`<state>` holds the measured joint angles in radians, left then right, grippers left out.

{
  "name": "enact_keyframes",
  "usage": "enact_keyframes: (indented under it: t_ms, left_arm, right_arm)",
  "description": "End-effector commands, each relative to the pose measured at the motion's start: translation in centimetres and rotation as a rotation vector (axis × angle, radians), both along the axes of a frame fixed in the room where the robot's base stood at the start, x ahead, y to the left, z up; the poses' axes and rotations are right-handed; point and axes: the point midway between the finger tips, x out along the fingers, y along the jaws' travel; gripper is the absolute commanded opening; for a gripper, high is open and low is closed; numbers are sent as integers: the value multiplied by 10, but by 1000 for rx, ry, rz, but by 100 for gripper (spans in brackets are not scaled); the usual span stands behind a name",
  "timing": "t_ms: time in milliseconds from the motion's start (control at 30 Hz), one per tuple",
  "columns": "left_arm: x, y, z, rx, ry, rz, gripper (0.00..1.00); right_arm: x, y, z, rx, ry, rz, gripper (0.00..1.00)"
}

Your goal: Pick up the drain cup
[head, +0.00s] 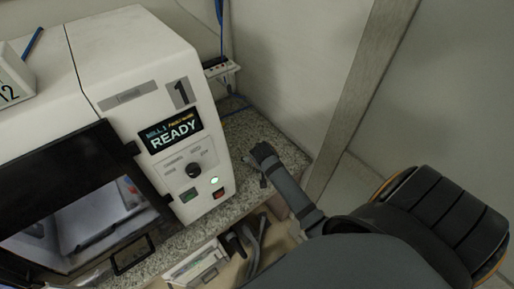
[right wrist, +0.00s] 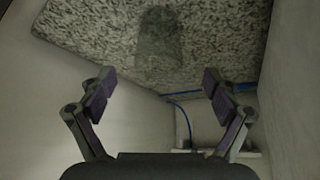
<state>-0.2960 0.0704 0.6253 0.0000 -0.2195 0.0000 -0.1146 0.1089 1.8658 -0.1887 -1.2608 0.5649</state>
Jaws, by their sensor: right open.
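My right gripper (head: 262,163) is over the granite counter to the right of the milling machine in the head view. In the right wrist view the right gripper (right wrist: 158,88) is open, with its two dark fingers wide apart and nothing between them. Beyond the fingertips, a dark rounded patch shows on the speckled counter; I cannot tell whether it is a see-through cup or a shadow. I cannot make out a drain cup clearly in either view. My left gripper is not in view.
The white milling machine (head: 150,60) reads "READY" and stands left of my right gripper. The granite counter (head: 285,150) ends at a wall. A blue cable (right wrist: 185,120) and a power strip (head: 222,68) are nearby. An open drawer (head: 270,235) holds dark items below the counter.

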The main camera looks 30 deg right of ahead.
Motion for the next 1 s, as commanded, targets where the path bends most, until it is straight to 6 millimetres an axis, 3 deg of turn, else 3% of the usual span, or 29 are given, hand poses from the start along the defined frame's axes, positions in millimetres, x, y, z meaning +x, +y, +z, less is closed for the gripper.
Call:
enact_keyframes:
  t_ms: [333,600,867,1000]
  left_arm:
    - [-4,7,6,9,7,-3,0]
    - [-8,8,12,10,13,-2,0]
    - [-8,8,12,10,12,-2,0]
    - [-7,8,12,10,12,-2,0]
  right_arm:
    - [11,-8,-19,0,1,1,89]
    - [30,-19,-53,1,1,1,89]
    - [32,-20,-57,1,-1,2,89]
    - [32,-20,-57,1,0,3,72]
